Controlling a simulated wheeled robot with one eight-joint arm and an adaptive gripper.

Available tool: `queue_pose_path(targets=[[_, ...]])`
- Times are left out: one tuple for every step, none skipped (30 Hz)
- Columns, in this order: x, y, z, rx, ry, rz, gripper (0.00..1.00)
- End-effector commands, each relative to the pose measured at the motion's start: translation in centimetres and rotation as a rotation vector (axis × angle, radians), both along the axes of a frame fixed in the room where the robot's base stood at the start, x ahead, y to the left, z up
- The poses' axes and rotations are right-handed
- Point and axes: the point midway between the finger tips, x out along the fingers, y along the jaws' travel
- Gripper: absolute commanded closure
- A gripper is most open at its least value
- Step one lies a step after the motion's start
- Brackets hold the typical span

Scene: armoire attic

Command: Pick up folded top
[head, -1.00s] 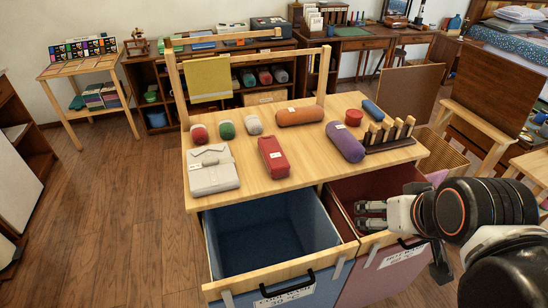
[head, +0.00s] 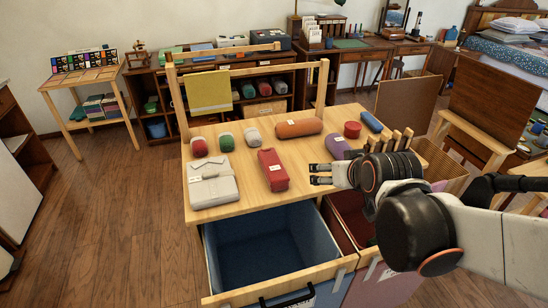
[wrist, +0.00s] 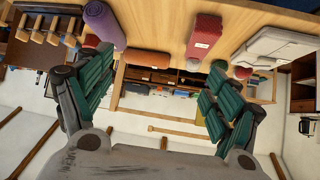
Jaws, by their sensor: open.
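A pale grey folded garment (head: 213,183), which looks like the folded top, lies flat at the front left of the wooden table (head: 240,143). It also shows at the upper right of the wrist view (wrist: 280,45). My gripper (head: 316,174) is open and empty, near the table's front edge. It points left, to the right of a red folded bundle (head: 273,170), with the bundle between it and the grey garment. In the wrist view the green-padded fingers (wrist: 150,95) stand wide apart with nothing between them.
A purple roll (head: 338,146), partly hidden by my arm, an orange roll (head: 299,128), several small rolls and a red cylinder (head: 352,130) are on the table. A pegged rack (head: 392,140) stands at right. An open blue bin (head: 265,250) is below the front edge. A yellow cloth (head: 209,91) hangs behind.

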Motion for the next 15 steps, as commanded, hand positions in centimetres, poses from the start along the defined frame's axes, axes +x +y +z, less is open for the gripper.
queue_pose_path(targets=[[1.2, 0.9, -0.4, 0.004, -0.017, 0.013, 0.17], [1.9, 1.3, -0.6, 0.005, -0.029, 0.020, 0.17], [2.7, 1.9, -1.0, 0.008, -0.043, 0.029, 0.17], [3.3, 2.4, -1.3, 0.010, -0.054, 0.037, 0.17], [3.9, 2.8, -1.6, 0.012, -0.065, 0.043, 0.17], [4.7, 3.5, -2.0, 0.014, -0.080, 0.053, 0.17], [5.2, 3.9, -2.3, 0.017, -0.092, 0.060, 0.17], [5.7, 4.4, -2.7, 0.018, -0.102, 0.067, 0.17], [6.4, 5.1, -3.2, 0.022, -0.118, 0.076, 0.17], [6.9, 5.6, -3.6, 0.025, -0.128, 0.083, 0.17], [7.4, 6.0, -4.0, 0.028, -0.139, 0.089, 0.17], [7.9, 6.7, -4.5, 0.031, -0.154, 0.096, 0.17], [8.3, 7.2, -4.9, 0.034, -0.165, 0.103, 0.17], [8.8, 7.7, -5.4, 0.037, -0.176, 0.110, 0.17], [9.2, 8.3, -6.0, 0.041, -0.190, 0.118, 0.17]])
